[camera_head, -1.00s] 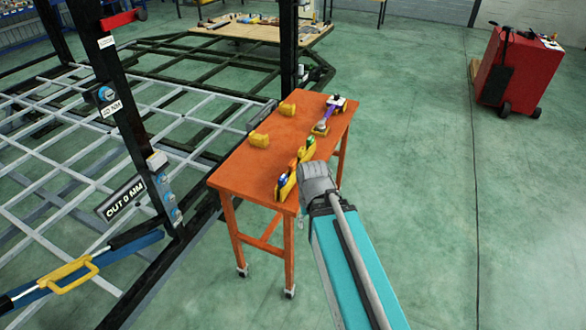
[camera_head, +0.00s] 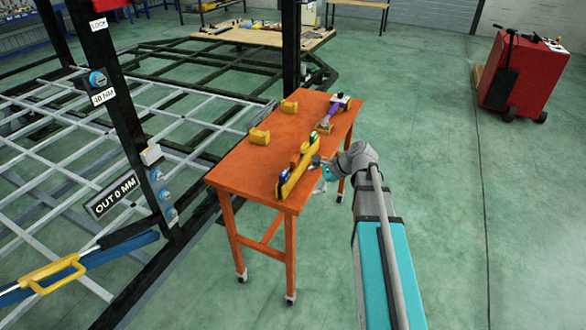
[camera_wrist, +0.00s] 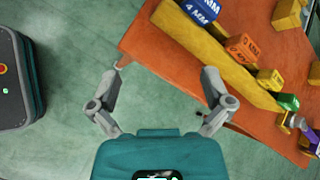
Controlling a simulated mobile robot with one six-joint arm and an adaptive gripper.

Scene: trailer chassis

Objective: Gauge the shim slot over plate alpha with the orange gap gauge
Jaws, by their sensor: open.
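The orange gap gauge (camera_wrist: 243,46) is a block with a partly readable MM label, standing in a long yellow rack (camera_wrist: 190,45) on the orange table. In the head view it is a small orange patch (camera_head: 295,160) on the rack. A blue 4 MM gauge (camera_wrist: 200,8), a yellow gauge (camera_wrist: 270,78) and a green gauge (camera_wrist: 288,102) stand in the same row. My gripper (camera_wrist: 164,70) is open and empty over the table's near edge, beside the rack; it also shows in the head view (camera_head: 322,168). I cannot single out plate alpha or its shim slot.
The orange table (camera_head: 235,175) also carries yellow blocks (camera_head: 260,137) and a purple-handled tool (camera_head: 325,117). A dark chassis post (camera_head: 118,105) with 40 NM and OUT 0 MM labels stands left. A red cart (camera_head: 520,75) is at right; floor between is clear.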

